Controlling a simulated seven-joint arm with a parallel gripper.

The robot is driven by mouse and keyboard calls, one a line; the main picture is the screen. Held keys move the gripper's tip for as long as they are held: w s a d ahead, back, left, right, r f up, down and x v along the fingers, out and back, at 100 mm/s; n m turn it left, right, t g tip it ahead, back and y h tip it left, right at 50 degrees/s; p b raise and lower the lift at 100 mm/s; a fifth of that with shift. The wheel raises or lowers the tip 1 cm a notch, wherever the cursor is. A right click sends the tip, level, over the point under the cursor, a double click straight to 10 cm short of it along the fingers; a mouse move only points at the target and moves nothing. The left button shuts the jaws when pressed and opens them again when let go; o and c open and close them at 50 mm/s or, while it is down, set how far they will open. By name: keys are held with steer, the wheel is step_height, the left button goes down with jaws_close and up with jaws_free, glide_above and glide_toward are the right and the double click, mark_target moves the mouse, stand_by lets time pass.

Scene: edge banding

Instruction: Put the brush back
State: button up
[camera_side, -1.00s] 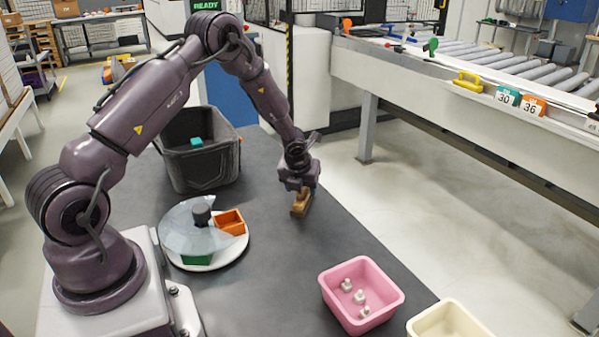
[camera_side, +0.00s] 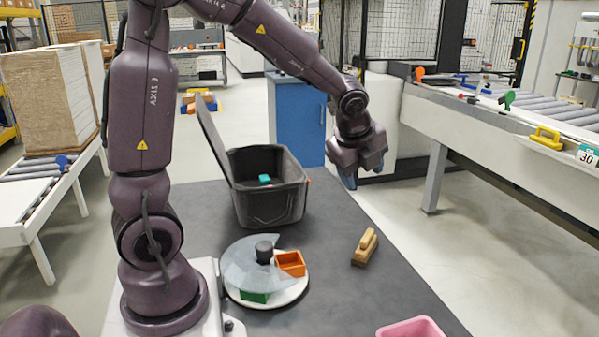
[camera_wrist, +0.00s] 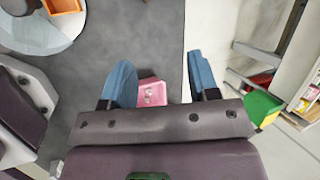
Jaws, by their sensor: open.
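The wooden brush (camera_side: 365,248) lies on the dark table top, near its right edge in the side view, with nothing holding it. My gripper (camera_side: 349,181) is raised above the table, behind the brush in the side view and apart from it. In the wrist view my gripper (camera_wrist: 160,82) shows two blue fingers spread wide with nothing between them. I cannot make out the brush in the wrist view.
A black bin (camera_side: 270,208) with its lid up holds a teal block. A white round tray (camera_side: 295,293) with a clear cover holds orange and green boxes. A pink bin (camera_side: 410,328) stands at the front. Dark table (camera_side: 345,300) is clear around the brush.

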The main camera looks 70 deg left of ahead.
steer(key=s+d+r+n+t+h, duration=0.1)
steer(key=s+d+r+n, duration=0.2)
steer(key=s+d+n, duration=0.2)
steer(key=s+d+r+n+h, duration=0.2)
steer(key=s+d+r+n, duration=0.2)
steer(key=s+n, duration=0.7)
steer(key=d, duration=0.2)
steer(key=shift+s+d+r+t, duration=0.2)
steer(key=shift+s+d+t, duration=0.1)
steer(key=shift+t, duration=0.1)
